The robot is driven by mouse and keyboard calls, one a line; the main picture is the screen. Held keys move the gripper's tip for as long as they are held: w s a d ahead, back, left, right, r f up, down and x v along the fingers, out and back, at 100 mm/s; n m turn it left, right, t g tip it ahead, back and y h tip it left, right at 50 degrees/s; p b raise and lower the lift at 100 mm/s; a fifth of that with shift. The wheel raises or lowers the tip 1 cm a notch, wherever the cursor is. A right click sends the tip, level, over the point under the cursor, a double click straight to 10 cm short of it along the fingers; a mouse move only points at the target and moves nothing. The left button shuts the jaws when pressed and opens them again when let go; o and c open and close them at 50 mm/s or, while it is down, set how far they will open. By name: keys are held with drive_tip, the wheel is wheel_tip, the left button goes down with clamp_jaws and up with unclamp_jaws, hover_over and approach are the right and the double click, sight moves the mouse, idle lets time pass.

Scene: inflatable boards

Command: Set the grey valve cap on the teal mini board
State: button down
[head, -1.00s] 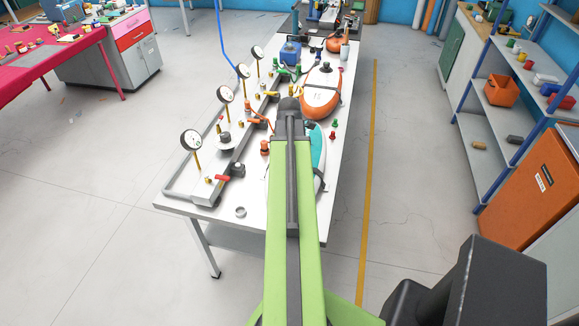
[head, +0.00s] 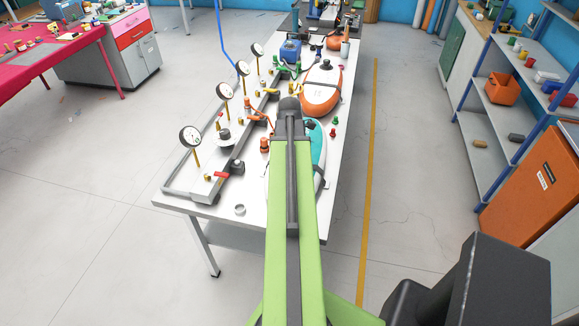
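The teal mini board (head: 319,148) lies on the white workbench, largely hidden behind my green arm; its teal right edge and a dark strap show. A small grey ring-shaped piece (head: 239,210) lies near the bench's front edge, left of my arm. It may be the grey valve cap, but it is too small to be sure. My arm reaches forward over the teal board, and its dark far joint shows above the bench. My gripper is hidden behind the arm, so I cannot see its fingers or anything in them.
A grey pipe manifold (head: 221,176) with several gauges and coloured valves runs along the bench's left side. An orange board (head: 321,92) lies farther back. Small green and red pieces (head: 333,132) stand right of the teal board. A blue shelf rack (head: 500,120) stands at right, beyond open floor.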

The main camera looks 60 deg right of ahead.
drive_tip(key=shift+f+b, duration=0.5)
drive_tip(key=shift+f, duration=0.1)
drive_tip(key=c, duration=0.9)
unclamp_jaws()
drive_tip(key=shift+r, duration=0.1)
drive_tip(key=shift+o, duration=0.2)
wheel_tip(320, 180, up, 18)
drive_tip(key=p, duration=1.7)
drive_tip(key=shift+f+p, duration=0.25)
drive_tip(key=shift+p, duration=0.1)
drive_tip(key=shift+f, duration=0.1)
